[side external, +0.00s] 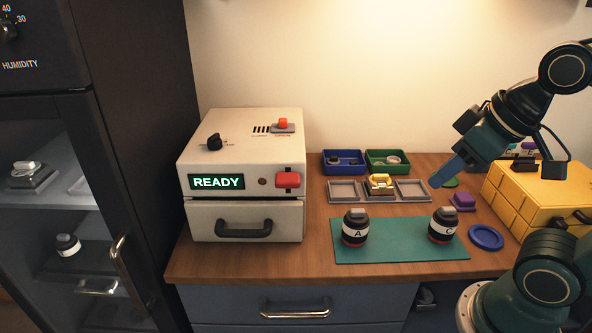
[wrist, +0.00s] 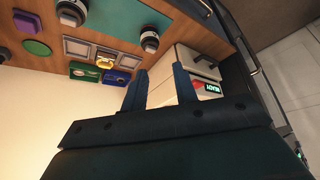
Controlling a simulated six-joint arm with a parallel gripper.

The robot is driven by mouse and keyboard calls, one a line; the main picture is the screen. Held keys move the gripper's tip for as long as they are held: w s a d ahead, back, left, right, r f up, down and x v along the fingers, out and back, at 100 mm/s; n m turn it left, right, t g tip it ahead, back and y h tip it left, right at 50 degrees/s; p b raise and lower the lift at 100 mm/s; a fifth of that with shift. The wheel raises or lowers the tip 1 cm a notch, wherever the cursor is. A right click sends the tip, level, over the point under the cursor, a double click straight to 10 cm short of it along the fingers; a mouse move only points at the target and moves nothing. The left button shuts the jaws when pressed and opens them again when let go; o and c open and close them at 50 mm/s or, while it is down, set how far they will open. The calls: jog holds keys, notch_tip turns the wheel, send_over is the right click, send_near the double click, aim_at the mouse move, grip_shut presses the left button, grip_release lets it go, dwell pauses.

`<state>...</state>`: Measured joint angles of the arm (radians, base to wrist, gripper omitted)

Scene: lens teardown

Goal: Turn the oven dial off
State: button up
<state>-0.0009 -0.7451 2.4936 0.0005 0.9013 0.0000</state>
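The oven (side external: 245,185) is a white box on the left of the wooden bench, with a green-lit READY display (side external: 216,182). Its black dial (side external: 214,142) sits on the top at the left; the marking beside it is too small to read. My gripper (side external: 437,180) is in the air over the right part of the bench, well right of the oven and apart from it. In the wrist view my gripper (wrist: 160,78) shows two blue fingers spread apart with nothing between them. The oven (wrist: 200,68) shows there partly behind a finger; I cannot make out the dial there.
A red slider (side external: 283,124) and red switch (side external: 288,180) are on the oven. Two black jars, A (side external: 355,232) and C (side external: 442,228), stand on a green mat (side external: 400,252). Trays and bins lie behind. A yellow case (side external: 530,195) is at right, a dark cabinet (side external: 140,150) at left.

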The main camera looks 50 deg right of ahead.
jog(key=o, duration=0.4)
jog(key=shift+w+r, duration=0.25)
jog(key=shift+w, duration=0.05)
jog(key=shift+c, duration=0.2)
jog(key=shift+o, duration=0.3)
jog(key=w+a+r, duration=0.1)
jog(key=w+r, duration=0.5)
jog(key=w, duration=0.3)
jog(key=shift+w+a+r, duration=0.15)
jog(key=shift+w+r, duration=0.15)
jog(key=shift+r, duration=0.05)
jog(key=w+a+r, duration=0.1)
jog(key=w+r, duration=0.1)
jog(key=w, duration=0.3)
jog(key=w+a+r, duration=0.2)
jog(key=w, duration=0.4)
jog(key=n+g, duration=0.1)
jog(key=n, duration=0.1)
send_over(215, 137)
jog(key=s, duration=0.5)
notch_tip(215, 137, down, 4)
jog(key=shift+s+d+r+y, duration=0.2)
jog(key=shift+d+y, duration=0.1)
jog(key=shift+d, duration=0.1)
jog(key=x, duration=1.3)
jog(key=shift+f, duration=0.4)
